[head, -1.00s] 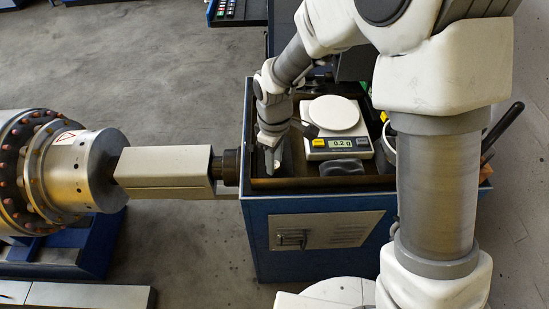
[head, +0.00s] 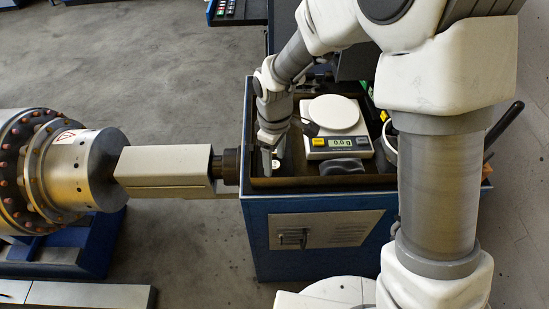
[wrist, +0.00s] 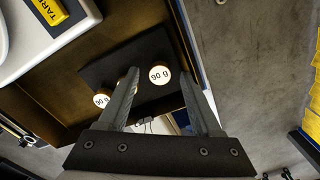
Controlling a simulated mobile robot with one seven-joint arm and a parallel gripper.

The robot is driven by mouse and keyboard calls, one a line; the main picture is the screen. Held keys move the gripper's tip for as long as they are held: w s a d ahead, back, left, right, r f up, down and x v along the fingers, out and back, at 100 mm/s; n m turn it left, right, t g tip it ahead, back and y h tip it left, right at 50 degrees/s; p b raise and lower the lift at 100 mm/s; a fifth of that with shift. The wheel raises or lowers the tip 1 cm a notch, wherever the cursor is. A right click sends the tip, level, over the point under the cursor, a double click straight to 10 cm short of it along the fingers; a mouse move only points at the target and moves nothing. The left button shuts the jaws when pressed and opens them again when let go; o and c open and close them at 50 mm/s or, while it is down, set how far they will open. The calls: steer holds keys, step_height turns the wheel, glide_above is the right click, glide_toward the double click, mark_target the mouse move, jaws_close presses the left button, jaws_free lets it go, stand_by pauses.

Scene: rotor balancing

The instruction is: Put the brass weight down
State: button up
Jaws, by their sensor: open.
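A brass weight (wrist: 160,77) with a white "90 g" top stands on a dark pad (wrist: 108,73) in the tray of the cart. In the wrist view it lies between the fingertips of my open gripper (wrist: 160,72), with gaps at both sides. A second brass weight (wrist: 101,99), also marked "90 g", stands to the left, outside the left finger. Another brass piece is mostly hidden behind that finger. In the head view my gripper (head: 267,160) points down into the tray's left part, beside a small pale weight top (head: 275,164).
A scale (head: 336,142) reading 0.0 g with an empty round pan (head: 334,112) stands right of my gripper. A grey block (head: 342,166) sits at its front. The tray has raised walls.

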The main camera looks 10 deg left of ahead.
mark_target(274, 164)
step_height(274, 164, up, 12)
steer(key=s+d+r+m+t, duration=0.35)
steer(key=d+r+m, duration=0.45)
steer(key=d, duration=0.6)
steer(key=s+d+r+m+t, duration=0.2)
steer(key=s+d+m, duration=0.4)
steer(key=s+d, duration=0.3)
steer(key=shift+s+d+r+m, duration=0.3)
steer(key=shift+s+r, duration=0.2)
steer(key=shift+s, duration=0.15)
